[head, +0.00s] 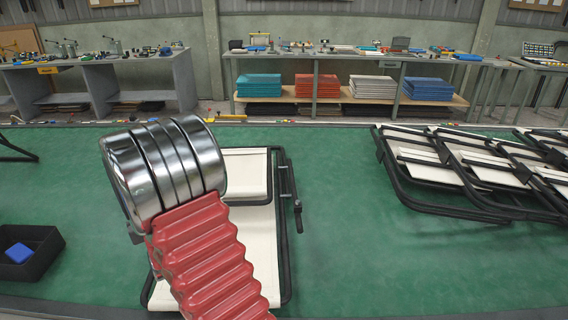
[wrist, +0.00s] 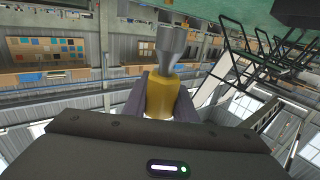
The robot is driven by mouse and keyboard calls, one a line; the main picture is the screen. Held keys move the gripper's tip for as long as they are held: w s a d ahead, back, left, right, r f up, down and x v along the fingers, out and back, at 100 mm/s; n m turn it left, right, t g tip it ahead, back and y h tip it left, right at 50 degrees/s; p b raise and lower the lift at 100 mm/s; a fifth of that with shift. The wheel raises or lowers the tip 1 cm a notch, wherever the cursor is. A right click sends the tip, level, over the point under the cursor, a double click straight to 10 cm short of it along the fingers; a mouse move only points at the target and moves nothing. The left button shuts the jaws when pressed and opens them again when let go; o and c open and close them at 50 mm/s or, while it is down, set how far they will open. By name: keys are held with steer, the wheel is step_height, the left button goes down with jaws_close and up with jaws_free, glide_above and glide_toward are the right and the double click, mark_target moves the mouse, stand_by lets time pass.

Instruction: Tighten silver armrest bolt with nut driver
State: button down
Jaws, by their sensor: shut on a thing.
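My gripper (wrist: 160,92) is in the wrist view, with its two grey fingers closed on either side of the yellow handle of the nut driver (wrist: 158,100). The driver's grey socket end (wrist: 170,44) points away from the fingers and touches nothing that I can make out. In the head view, the folding lounger (head: 262,245), with cream fabric and a black tube frame, lies on the green bench behind my arm. Small fittings (head: 297,204) show along its right side. I cannot tell which one is the silver armrest bolt. My arm hides the lounger's left part; the gripper is not visible there.
Several folded loungers (head: 440,165) lie at the right of the green bench top (head: 360,265). A black bin (head: 36,250) with a blue block (head: 18,253) stands at the left. Bench surface between the near lounger and the folded ones is clear.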

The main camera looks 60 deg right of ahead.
steer(key=s+d+r+m+g+h, duration=0.2)
steer(key=s+d+m+g+h, duration=0.3)
steer(key=d, duration=0.7)
steer(key=s+d+r+m+g+h, duration=0.25)
steer(key=s+d+m+g, duration=0.35)
steer(key=d, duration=0.6)
steer(key=s+d+m+g, duration=0.2)
steer(key=s+d+g, duration=0.2)
steer(key=s, duration=0.4)
steer(key=s+d+f+m+g, duration=0.1)
steer(key=s+d+g, duration=0.3)
steer(key=s, duration=0.4)
steer(key=s+d+m+g, duration=0.4)
steer(key=s+d+g, duration=0.1)
steer(key=s, duration=0.3)
steer(key=shift+f+g, duration=0.3)
steer(key=shift+f, duration=0.05)
steer(key=shift+d+y, duration=0.1)
steer(key=shift+y, duration=0.15)
steer(key=shift+w+a+f, duration=0.1)
steer(key=shift+f, duration=1.35)
steer(key=shift+w+a+f, duration=0.1)
steer(key=shift+f, duration=1.35)
